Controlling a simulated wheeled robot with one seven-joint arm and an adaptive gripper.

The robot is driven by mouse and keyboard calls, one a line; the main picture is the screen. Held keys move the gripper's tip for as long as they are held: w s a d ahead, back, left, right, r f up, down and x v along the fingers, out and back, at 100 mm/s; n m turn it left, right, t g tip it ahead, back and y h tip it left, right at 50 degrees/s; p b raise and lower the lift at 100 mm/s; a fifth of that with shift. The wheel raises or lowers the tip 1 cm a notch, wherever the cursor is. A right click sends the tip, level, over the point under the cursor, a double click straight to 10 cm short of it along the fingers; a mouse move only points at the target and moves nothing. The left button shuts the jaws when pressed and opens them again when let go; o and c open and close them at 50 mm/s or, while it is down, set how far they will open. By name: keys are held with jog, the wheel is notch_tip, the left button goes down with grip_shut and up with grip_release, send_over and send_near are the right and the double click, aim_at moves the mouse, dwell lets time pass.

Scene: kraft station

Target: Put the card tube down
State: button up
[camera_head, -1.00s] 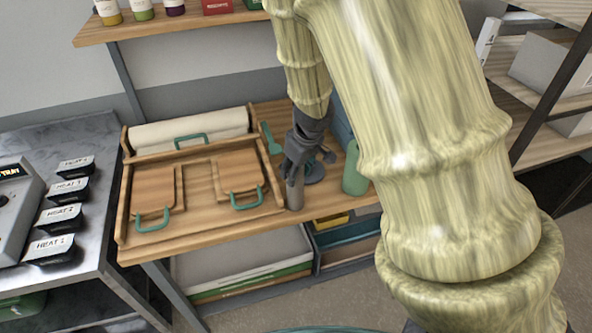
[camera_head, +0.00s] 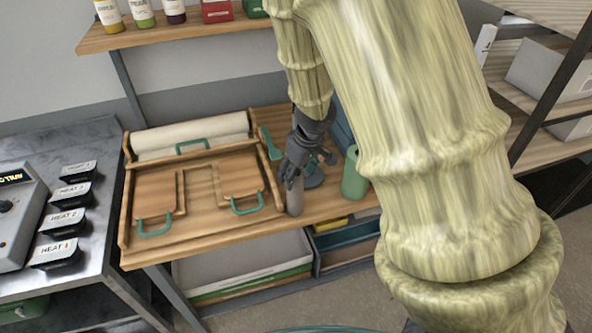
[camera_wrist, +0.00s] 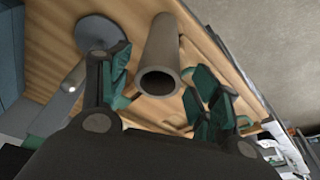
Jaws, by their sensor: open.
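The card tube (camera_head: 295,198) is grey-brown and stands upright on the wooden bench top, at the front edge just right of the wooden tray. In the wrist view the tube (camera_wrist: 163,55) shows its open end between my fingers. My gripper (camera_head: 291,172) is over the tube's upper part in the head view. In the wrist view my gripper (camera_wrist: 160,88) is open, one finger on each side of the tube, with a visible gap to each. The tube's base seems to rest on the wood.
The wooden tray (camera_head: 125,215) with green-handled boards is left of the tube. A green cylinder (camera_head: 354,175) stands to the right. A round grey disc (camera_wrist: 98,32) lies close by on the bench. A shelf (camera_head: 180,28) with bottles is above.

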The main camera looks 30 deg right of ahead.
jog(key=p+v, duration=0.5)
jog(key=v, duration=0.4)
jog(key=shift+s+r+p, duration=0.15)
jog(key=shift+r+p, duration=0.25)
jog(key=shift+d, duration=0.1)
